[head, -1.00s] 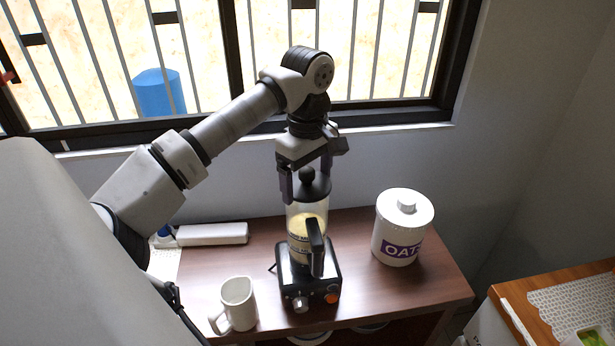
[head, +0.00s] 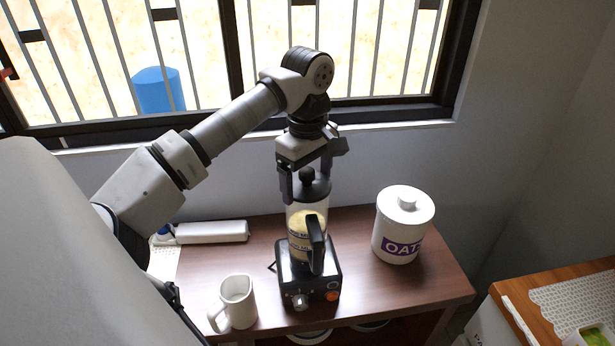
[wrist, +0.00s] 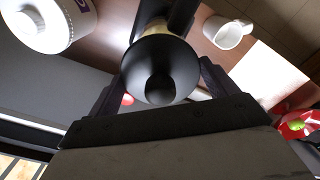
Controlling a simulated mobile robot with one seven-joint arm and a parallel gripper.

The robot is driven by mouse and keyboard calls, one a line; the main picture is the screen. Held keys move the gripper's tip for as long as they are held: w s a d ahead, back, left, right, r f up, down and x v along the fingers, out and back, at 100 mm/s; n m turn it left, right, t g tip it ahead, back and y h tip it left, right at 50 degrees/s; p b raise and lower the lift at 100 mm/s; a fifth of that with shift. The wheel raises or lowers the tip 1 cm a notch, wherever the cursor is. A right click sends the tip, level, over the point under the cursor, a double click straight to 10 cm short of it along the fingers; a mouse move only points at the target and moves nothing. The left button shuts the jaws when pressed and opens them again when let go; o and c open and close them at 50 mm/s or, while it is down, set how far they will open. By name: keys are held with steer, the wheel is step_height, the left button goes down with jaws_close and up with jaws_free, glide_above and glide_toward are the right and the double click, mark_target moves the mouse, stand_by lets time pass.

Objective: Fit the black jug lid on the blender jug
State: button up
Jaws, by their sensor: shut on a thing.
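The black jug lid (head: 316,187) with a round knob sits at the mouth of the clear blender jug (head: 296,216). The jug stands upright on the black blender base (head: 309,283), its black handle toward the camera and pale yellow contents inside. My gripper (head: 307,184) points down from above, shut on the lid, one finger on each side. In the wrist view the lid (wrist: 148,62) fills the space between the fingers and hides most of the jug. I cannot tell whether the lid is fully seated on the rim.
A white mug (head: 236,302) stands left of the blender. A white oats canister (head: 404,225) stands to the right. A white box-like thing (head: 212,232) lies at the back left, by the wall under the barred window. Tabletop between blender and canister is clear.

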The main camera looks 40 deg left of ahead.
steer(key=shift+f+b, duration=0.3)
steer(key=shift+f, duration=0.15)
steer(key=o, duration=1.1)
steer(key=shift+r, duration=0.15)
steer(key=shift+r+p, duration=0.95)
steer(key=shift+r, duration=0.5)
